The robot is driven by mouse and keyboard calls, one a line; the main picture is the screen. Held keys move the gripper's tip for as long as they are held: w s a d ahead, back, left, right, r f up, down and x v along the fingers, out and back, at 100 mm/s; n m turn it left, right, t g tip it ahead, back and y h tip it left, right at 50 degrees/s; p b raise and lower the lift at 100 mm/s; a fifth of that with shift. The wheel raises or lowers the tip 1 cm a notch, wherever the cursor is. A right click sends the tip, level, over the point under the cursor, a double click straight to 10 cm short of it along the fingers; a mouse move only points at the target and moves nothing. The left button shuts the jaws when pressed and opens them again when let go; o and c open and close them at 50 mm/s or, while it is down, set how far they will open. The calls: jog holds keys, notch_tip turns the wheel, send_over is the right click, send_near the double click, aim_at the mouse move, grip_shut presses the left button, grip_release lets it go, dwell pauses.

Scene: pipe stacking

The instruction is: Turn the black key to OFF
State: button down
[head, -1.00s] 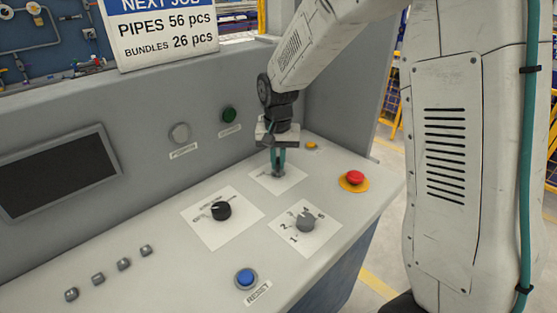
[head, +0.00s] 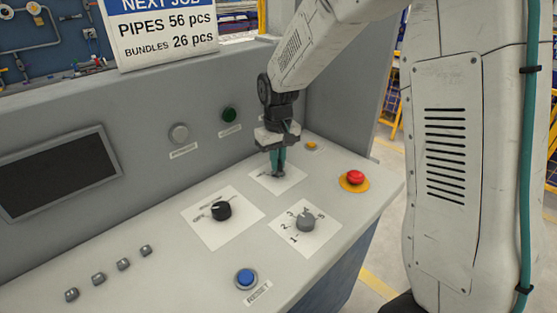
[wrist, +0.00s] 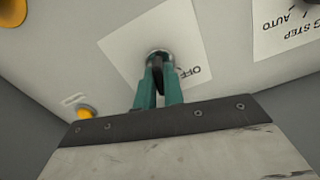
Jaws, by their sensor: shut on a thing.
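The black key (wrist: 158,76) stands in a round metal lock on a white plate (wrist: 128,45) with an "OFF" label on its right in the wrist view. My gripper (wrist: 158,88) has its two teal fingers closed on the key, one on each side. In the head view my gripper (head: 278,172) points down onto the white plate at the back right of the console. There the fingers hide the key. The rest of the plate's lettering is hidden or too small to read.
A black selector knob (head: 221,210) and a grey numbered knob (head: 305,222) sit in front of my gripper. A red mushroom button (head: 355,177) is to its right and a small yellow button (head: 311,145) behind it. A blue button (head: 246,278) is near the front edge.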

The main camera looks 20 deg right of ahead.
jog(key=n, duration=0.5)
jog(key=shift+n, duration=0.3)
jog(key=n, duration=0.5)
jog(key=shift+n, duration=0.3)
jog(key=c, duration=1.5)
grip_release()
jog(key=shift+r, duration=0.1)
notch_tip(320, 180, up, 8)
jog(key=shift+f, duration=0.15)
